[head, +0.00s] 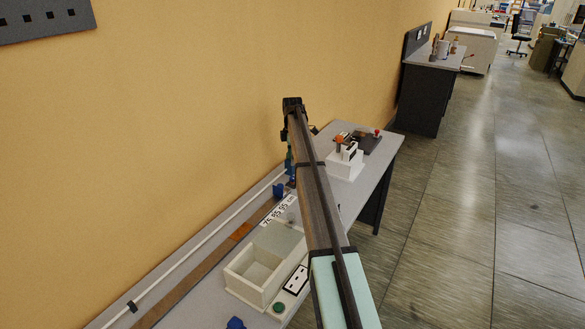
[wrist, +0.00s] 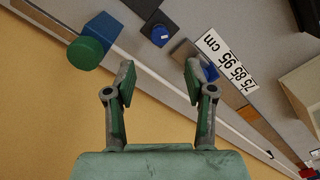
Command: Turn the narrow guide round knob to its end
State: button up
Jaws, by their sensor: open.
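My gripper (wrist: 160,82) is open and empty in the wrist view, with its two fingers well apart. Ahead of it is a round blue knob (wrist: 160,36) on a dark plate, beyond the gap between the fingertips. A green round knob (wrist: 85,53) on a blue block (wrist: 102,33) is left of the left finger. Another blue part (wrist: 209,72) shows partly behind the right fingertip. No label tells which one is the narrow guide knob. In the head view a blue knob (head: 278,190) stands by the rail, and my gripper is largely hidden by my arm.
A label reading 75 85 95 cm (head: 279,210) lies by the brown strip (head: 205,262). A cream open box (head: 237,287) and a green button (head: 279,307) are at the front. A white block (head: 345,165) stands at the far end. The wall is close on the left.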

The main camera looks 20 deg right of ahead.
notch_tip(320, 180, up, 2)
jog(key=shift+r, duration=0.2)
dwell(0.3)
